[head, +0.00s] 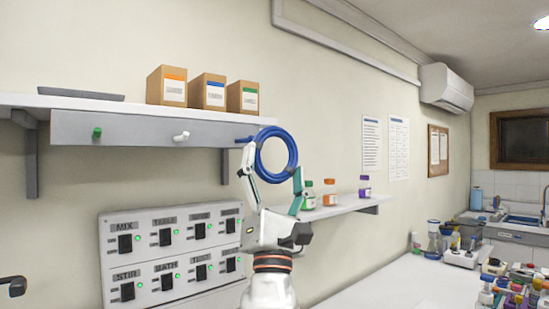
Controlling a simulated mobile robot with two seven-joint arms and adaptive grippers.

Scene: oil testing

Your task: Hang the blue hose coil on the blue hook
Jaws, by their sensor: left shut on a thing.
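The blue hose coil (293,150) is a ring held upright at the right end of the grey hook rail (140,131) under the upper shelf. My left gripper (273,161) comes up from below and is shut on the coil, with one finger at its left and one at its lower right. The blue hook (243,139) sticks out of the rail just left of the coil. Its tip meets the coil's left edge in the picture; I cannot tell whether it goes through the ring.
The rail also has a green hook (97,132) and a white hook (181,135), both empty. Three boxes (207,92) stand on the shelf above. A lower shelf (345,207) with small bottles is behind my gripper. A switch panel (175,255) is at lower left.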

